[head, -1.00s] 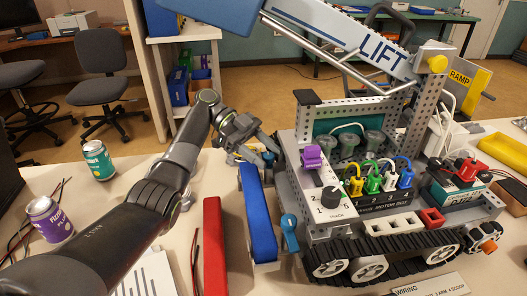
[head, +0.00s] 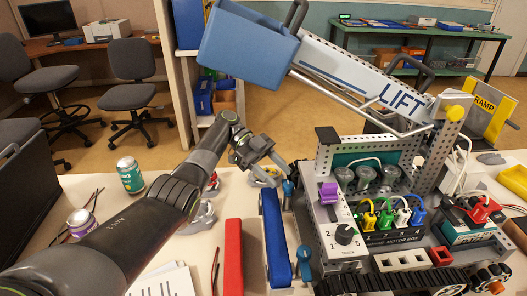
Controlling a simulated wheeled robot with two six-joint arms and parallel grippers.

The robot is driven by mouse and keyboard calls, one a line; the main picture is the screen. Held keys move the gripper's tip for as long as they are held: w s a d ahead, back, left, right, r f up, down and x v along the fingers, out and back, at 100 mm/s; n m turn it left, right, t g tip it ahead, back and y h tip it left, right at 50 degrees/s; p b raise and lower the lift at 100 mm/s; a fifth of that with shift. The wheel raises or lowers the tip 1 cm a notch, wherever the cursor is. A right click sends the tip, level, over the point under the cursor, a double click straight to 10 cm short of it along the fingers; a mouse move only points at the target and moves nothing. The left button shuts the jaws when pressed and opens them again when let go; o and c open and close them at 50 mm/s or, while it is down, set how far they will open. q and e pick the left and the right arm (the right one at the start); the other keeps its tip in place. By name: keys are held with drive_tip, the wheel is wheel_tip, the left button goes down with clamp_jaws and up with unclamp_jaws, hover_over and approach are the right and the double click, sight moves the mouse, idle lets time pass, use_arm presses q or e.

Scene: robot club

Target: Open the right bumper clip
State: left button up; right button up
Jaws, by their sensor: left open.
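The tracked robot model stands at the right with a blue bumper (head: 276,240) along its near-left end. A small blue clip (head: 288,190) is at the bumper's far end. A second blue clip (head: 304,263) is at its near end, beside the grey chassis. Whether either clip is open or latched is too small to tell. My left gripper (head: 274,171) is open and empty, just above and left of the far clip. I cannot tell whether a finger touches that clip. My right gripper is not in view.
A red bar (head: 233,257) lies left of the bumper. A blue scoop (head: 246,50) on the LIFT arm (head: 370,80) hangs above and behind my gripper. Grey clamp-like parts lie behind my forearm.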

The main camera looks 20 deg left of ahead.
use_arm(q)
drive_tip(key=shift+p+v, duration=0.5)
drive_tip(key=shift+v, duration=1.65)
